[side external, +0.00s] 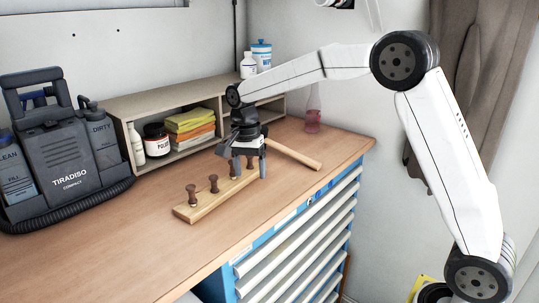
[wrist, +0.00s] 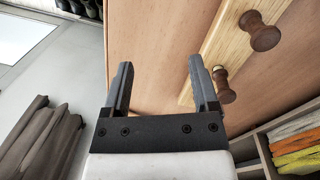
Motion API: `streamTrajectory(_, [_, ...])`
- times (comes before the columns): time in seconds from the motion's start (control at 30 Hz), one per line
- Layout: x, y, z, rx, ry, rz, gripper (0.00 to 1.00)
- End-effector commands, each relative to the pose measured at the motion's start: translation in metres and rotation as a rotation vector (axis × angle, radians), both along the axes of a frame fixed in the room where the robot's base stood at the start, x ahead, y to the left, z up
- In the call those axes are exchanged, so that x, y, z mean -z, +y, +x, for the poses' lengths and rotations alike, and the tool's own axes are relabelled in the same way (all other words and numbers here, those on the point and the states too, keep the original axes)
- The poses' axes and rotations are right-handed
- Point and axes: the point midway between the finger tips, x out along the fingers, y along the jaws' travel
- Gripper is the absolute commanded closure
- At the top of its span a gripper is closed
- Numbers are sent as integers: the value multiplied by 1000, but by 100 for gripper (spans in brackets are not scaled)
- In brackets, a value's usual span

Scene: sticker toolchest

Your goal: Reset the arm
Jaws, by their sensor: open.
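My gripper (side external: 250,166) is above the wooden worktop (side external: 120,232), over the right end of a light wooden rack (side external: 207,205) with several dark brown pegs (side external: 213,184). In the wrist view, my gripper (wrist: 159,85) has its two fingers well apart with nothing between them. The rack (wrist: 230,45) and two pegs (wrist: 262,32) show to the right of the fingers in that view. My arm reaches in from the right, bent at the elbow. My gripper hides part of the rack's right end in the side view.
A wooden shelf (side external: 170,97) at the back holds a jar (side external: 157,140) and folded yellow and orange cloths (side external: 190,122). A wooden bar (side external: 293,154) lies right of my gripper. A grey carpet cleaner (side external: 62,150) stands left. A blue drawer chest (side external: 300,250) is below. The front worktop is clear.

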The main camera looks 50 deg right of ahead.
Motion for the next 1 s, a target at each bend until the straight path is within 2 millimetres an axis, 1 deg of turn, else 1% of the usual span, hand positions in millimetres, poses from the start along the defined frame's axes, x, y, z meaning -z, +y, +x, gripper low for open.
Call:
streamTrajectory(0.03, [3, 2, -11, -62, 5, 5, 23])
streamTrajectory(0.1, [9, 4, -25, -154, 7, 14, 23])
streamTrajectory(0.4, [40, 9, -81, -509, -45, 32, 23])
streamTrajectory(0.67, [67, 10, -123, -759, -134, 13, 23])
streamTrajectory(1.0, [99, 11, -181, -1060, -247, -52, 23])
